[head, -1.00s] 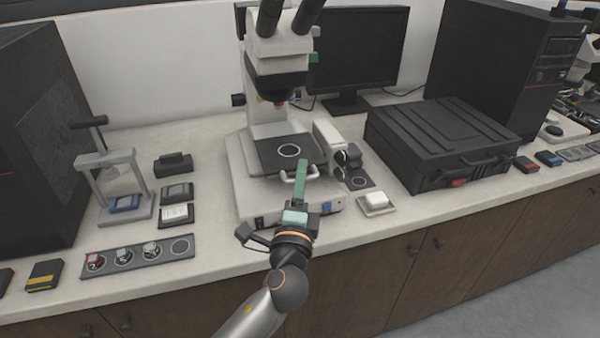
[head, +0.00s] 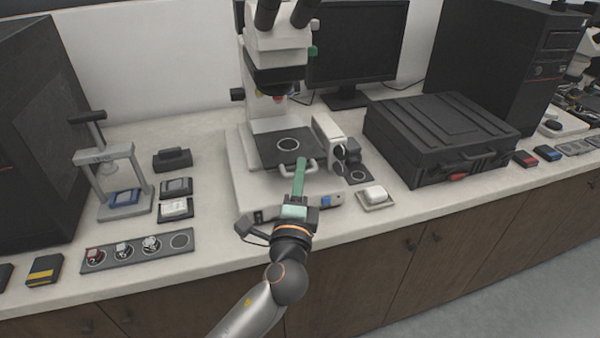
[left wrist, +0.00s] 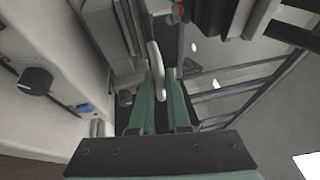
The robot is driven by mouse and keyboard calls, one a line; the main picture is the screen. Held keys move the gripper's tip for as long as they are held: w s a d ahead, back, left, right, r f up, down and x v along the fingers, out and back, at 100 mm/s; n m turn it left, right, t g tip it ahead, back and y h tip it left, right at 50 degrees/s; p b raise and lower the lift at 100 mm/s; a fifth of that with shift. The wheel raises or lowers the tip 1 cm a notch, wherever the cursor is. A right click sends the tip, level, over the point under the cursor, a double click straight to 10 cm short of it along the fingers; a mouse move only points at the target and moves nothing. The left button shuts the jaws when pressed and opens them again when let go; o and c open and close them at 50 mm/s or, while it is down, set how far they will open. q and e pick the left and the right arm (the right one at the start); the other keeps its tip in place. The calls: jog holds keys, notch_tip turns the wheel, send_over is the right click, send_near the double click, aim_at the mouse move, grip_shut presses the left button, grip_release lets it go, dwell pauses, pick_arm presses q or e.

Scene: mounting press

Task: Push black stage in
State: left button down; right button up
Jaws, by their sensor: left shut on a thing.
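The black stage (head: 283,157), a dark square plate with a white ring mark, sits on the white microscope base (head: 250,195) under the lens head. A pale bar handle (head: 312,166) sticks out at its front edge. My left gripper (head: 301,163) reaches in from the front with green fingers at this handle. In the left wrist view the green fingers (left wrist: 161,90) lie on either side of the pale handle (left wrist: 156,62) and are shut on it. The fingers hide part of the handle in the head view. My right gripper is not in view.
A grey knob block (head: 335,145) stands right of the stage. A black case (head: 440,135) is further right, with a white dish (head: 375,197) nearer the front. A mounting press (head: 112,180) and a sample strip (head: 135,252) are at left.

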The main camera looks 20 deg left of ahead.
aim_at(288, 148)
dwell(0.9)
pick_arm(q)
jog(key=w+a, duration=0.1)
jog(key=w, duration=0.1)
jog(key=w+a, duration=0.3)
jog(key=w, duration=0.2)
jog(key=shift+a+b, duration=0.3)
jog(key=shift+a, duration=0.1)
jog(key=c, duration=0.9)
grip_release()
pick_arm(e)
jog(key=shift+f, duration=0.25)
pick_arm(q)
jog(key=shift+s, duration=0.1)
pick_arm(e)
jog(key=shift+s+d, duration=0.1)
